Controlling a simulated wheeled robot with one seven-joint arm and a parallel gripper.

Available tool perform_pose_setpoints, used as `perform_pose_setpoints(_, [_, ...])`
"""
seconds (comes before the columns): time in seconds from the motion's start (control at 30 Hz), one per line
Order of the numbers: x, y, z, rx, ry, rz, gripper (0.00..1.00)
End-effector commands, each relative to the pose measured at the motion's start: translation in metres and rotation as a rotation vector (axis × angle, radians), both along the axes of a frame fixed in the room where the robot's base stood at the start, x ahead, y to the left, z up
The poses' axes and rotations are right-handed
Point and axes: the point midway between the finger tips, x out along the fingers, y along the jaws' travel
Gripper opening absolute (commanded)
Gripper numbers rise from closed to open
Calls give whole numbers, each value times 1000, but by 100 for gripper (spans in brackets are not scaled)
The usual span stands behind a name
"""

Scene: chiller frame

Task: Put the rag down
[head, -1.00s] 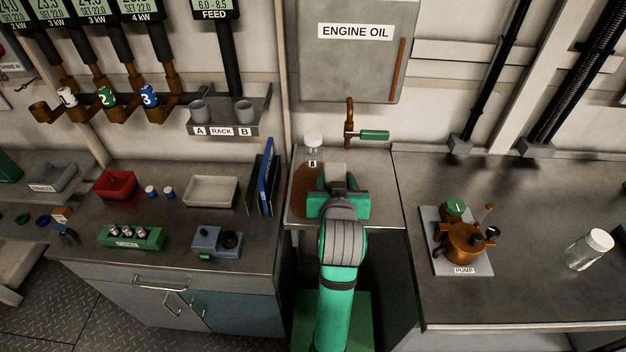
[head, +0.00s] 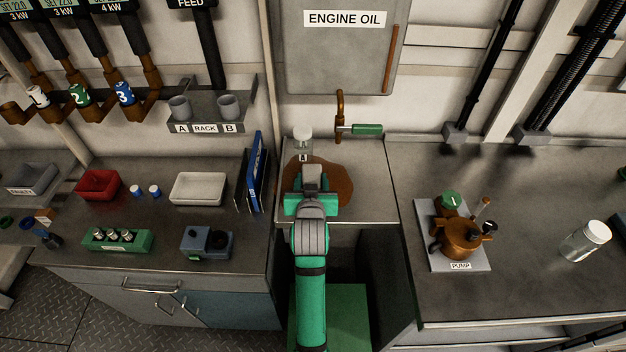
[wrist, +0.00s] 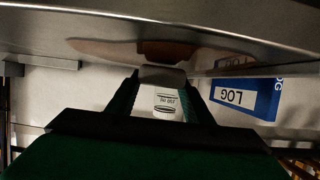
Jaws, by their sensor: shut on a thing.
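My gripper (head: 312,186) is over the steel worktop (head: 375,207) with the tap, at the brown puddle (head: 338,187). It is shut on the pale grey rag (head: 313,175). In the wrist view, the rag (wrist: 163,74) sits between the two dark fingertips, with the worktop edge just beyond. Most of the rag is hidden by the gripper, and I cannot tell whether it touches the worktop. The puddle spreads on both sides of the gripper.
Blue and dark binders (head: 257,175) stand to the left. The pump (head: 460,238) is on the right bench, whose front left is clear.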

Motion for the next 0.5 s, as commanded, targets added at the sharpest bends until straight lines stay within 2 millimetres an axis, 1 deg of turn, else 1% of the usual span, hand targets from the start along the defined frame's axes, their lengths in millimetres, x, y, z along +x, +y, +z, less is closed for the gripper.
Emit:
perform_pose_setpoints(0.27, [0,-3,-2,1,-1,-4,25])
perform_pose_setpoints(0.5, [0,-3,-8,0,1,-4,25])
